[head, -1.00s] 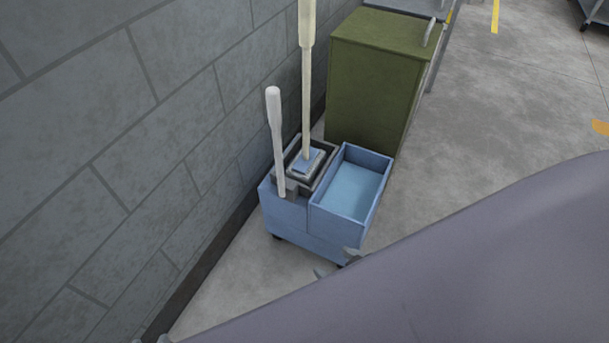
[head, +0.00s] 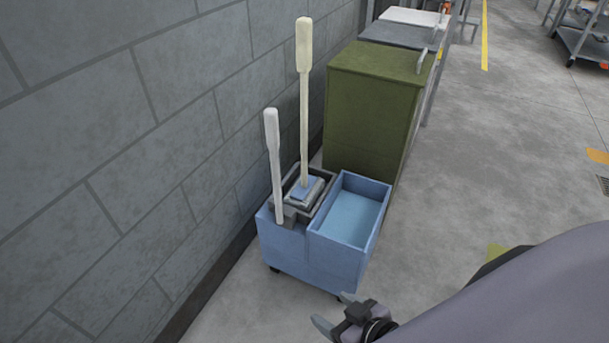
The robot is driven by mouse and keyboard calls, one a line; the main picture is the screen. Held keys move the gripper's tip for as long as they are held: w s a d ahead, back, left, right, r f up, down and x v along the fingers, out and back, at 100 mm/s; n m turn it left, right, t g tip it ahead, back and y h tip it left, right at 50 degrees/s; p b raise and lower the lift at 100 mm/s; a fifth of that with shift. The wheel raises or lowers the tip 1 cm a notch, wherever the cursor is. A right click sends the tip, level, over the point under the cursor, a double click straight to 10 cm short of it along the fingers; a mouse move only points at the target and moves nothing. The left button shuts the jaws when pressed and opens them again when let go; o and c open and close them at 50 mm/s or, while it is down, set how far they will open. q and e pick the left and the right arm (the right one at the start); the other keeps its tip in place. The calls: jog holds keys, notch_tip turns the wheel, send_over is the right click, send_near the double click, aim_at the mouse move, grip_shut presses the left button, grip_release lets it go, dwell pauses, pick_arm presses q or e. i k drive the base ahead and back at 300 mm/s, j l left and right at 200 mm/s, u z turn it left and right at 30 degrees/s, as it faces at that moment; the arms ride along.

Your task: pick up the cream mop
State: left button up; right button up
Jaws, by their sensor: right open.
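The cream mop (head: 304,115) stands upright in the blue mop bucket cart (head: 285,245), its long handle rising above the cart. Its blue head block (head: 307,188) sits in the dark-rimmed compartment at the cart's back left. A shorter white handle (head: 274,160) stands in front and to the left of it on the same cart. My right gripper (head: 335,312) is low in the head view, in front of the cart and apart from the mop. Its fingers are spread with nothing between them. My left gripper is not in view.
A grey block wall (head: 120,150) runs close along the cart's left side. An olive green cabinet (head: 370,110) stands just behind the cart, with grey units beyond it. The concrete floor (head: 490,150) to the right is mostly clear.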

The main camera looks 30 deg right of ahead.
aim_at(302, 196)
jog(key=z, duration=2)
jog(key=i+u, duration=0.25)
jog(key=i+l+u, duration=0.25)
jog(key=i+j, duration=0.1)
